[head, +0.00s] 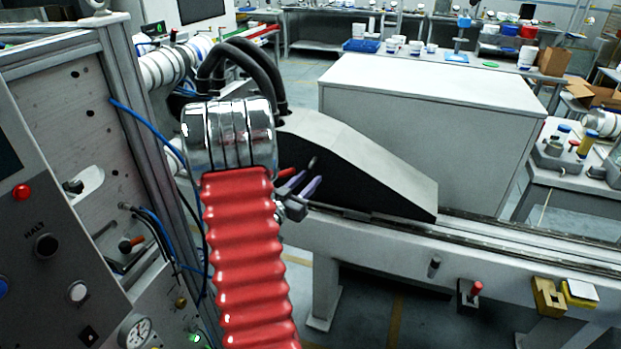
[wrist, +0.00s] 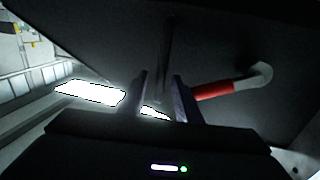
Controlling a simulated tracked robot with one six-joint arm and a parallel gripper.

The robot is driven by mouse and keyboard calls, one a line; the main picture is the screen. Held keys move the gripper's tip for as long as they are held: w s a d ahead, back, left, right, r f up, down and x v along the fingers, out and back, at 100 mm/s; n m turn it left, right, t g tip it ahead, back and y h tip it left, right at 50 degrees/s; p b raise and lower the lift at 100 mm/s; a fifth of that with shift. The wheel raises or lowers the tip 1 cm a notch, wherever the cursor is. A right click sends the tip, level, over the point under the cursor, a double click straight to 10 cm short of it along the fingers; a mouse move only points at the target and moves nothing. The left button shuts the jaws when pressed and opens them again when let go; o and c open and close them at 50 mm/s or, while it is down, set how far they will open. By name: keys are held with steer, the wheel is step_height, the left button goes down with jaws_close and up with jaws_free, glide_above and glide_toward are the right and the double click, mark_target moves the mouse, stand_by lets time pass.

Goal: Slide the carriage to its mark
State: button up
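A wedge-shaped body with a pale sloped top (head: 370,155) and a dark front face sits on the long rail bench; it may be the carriage, but I cannot tell for sure. A red handle with a grey bent end (wrist: 215,90) stands out from a dark face in the wrist view. My gripper (head: 303,187) is in front of the dark face, its two fingers apart with a gap between them. In the wrist view my gripper (wrist: 160,95) has the handle just right of its right finger, not between the fingers. I cannot make out the mark.
The rail (head: 530,238) runs clear to the right of the wedge. A red-topped lever (head: 474,291) and a yellow block (head: 548,297) are on the bench front. A grey control cabinet (head: 60,200) stands at left, a large grey box (head: 430,130) behind.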

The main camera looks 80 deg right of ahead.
steer(key=shift+x, duration=1.1)
steer(key=shift+c, duration=0.5)
jaws_close()
